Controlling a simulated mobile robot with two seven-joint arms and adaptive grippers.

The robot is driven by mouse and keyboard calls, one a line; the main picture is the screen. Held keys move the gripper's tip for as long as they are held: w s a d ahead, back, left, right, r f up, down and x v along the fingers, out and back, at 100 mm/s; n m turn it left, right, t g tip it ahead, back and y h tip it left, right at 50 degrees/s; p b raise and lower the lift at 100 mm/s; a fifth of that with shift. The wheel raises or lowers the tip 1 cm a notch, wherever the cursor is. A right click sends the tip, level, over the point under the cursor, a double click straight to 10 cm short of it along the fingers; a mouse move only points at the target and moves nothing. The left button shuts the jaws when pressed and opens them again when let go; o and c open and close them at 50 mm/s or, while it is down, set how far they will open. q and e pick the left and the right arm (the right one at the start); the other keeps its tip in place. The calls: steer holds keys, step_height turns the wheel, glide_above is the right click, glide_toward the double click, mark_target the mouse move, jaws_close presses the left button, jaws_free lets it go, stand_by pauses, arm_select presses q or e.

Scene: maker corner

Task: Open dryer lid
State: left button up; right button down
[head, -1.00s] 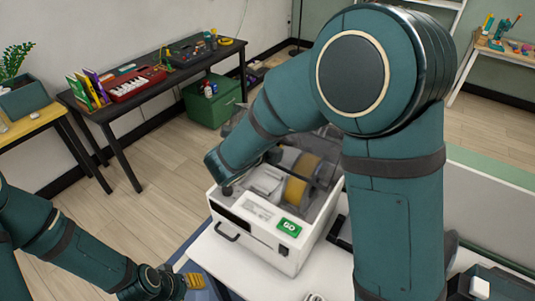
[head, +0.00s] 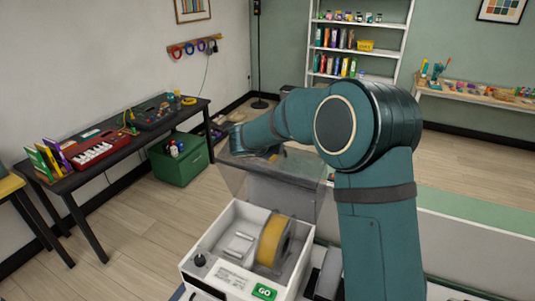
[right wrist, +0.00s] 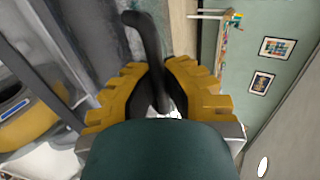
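The dryer (head: 302,258) is a white box with a green GO label, at the bottom centre of the head view. Its smoky clear lid (head: 278,192) stands raised at the back, and the inside is uncovered. A yellow spool (head: 272,242) sits inside. In the right wrist view, the yellow fingers of my right gripper (right wrist: 161,88) are shut around the dark lid handle (right wrist: 151,38). In the head view my right arm reaches across to the lid's upper edge, and its wrist hides the fingers. My left gripper is out of view.
A black table (head: 140,147) with a red keyboard (head: 100,147) stands at the left, a green box (head: 180,168) beside it on the floor. White shelves (head: 398,60) are at the back. The floor left of the dryer is clear.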

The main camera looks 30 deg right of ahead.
steer(key=shift+w+d+r, duration=0.35)
steer(key=shift+w+d, duration=0.1)
steer(key=shift+w, duration=0.05)
steer(key=c, duration=1)
jaws_free()
steer(key=shift+s+a, duration=0.1)
steer(key=shift+s, duration=0.1)
steer(key=shift+f, duration=0.15)
steer(key=v, duration=1.2)
steer(key=shift+r, duration=0.2)
